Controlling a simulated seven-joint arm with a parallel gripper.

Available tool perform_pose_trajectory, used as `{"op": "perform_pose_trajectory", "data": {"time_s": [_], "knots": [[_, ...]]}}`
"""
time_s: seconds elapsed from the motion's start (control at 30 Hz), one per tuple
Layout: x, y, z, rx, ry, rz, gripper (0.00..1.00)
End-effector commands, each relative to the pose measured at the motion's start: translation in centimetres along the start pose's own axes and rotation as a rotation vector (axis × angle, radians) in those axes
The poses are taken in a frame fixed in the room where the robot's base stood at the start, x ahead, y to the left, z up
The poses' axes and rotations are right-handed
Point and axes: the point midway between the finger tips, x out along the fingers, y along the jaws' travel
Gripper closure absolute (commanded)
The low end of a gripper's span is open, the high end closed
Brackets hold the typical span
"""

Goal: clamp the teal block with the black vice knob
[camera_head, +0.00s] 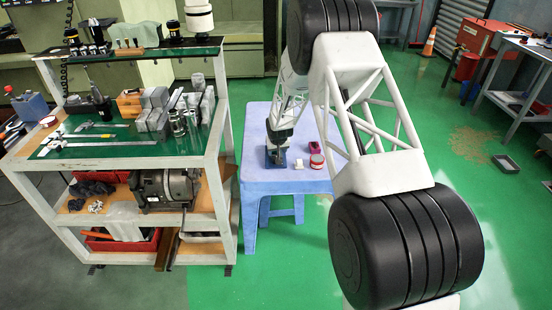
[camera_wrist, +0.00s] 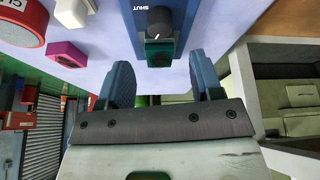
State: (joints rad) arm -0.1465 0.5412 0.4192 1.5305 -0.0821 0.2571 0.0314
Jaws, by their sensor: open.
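The blue vice (camera_wrist: 130,20) lies at the top middle of the wrist view, with the word SHUT on its face. Its black knob (camera_wrist: 161,20) has a white pointer line. The teal block (camera_wrist: 160,53) sits at the vice's near end, just below the knob in the picture. I cannot tell whether the vice grips it. My gripper (camera_wrist: 160,70) is open, its two blue fingers to either side of the teal block, apparently apart from it. In the head view the vice (camera_head: 276,157) is small, under my gripper (camera_head: 279,138), and details are hidden.
The vice stands on a pale lilac table (camera_head: 265,178). Beside it are a red and white round thing (camera_head: 316,161), a pink block (camera_head: 318,144) and a white piece (camera_head: 298,163). A loaded tooling cart (camera_head: 222,200) stands to the left.

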Motion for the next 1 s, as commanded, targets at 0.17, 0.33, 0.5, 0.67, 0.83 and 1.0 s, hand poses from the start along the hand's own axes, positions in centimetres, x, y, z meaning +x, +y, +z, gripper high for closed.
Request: {"op": "perform_pose_trajectory", "data": {"time_s": [0.17,0.33,0.5,0.67,0.83,1.0], "knots": [[0.6,0.0,0.0,0.000,0.000,0.000,0.40],[1.9,0.0,0.0,0.000,-0.001,0.000,0.40],[3.6,0.0,0.1,0.000,-0.002,0.000,0.40],[5.2,0.0,0.1,0.000,-0.002,0.000,0.40],[6.5,0.0,0.0,0.000,-0.001,0.000,0.40],[7.5,0.0,0.1,0.000,-0.001,0.000,0.40]]}}
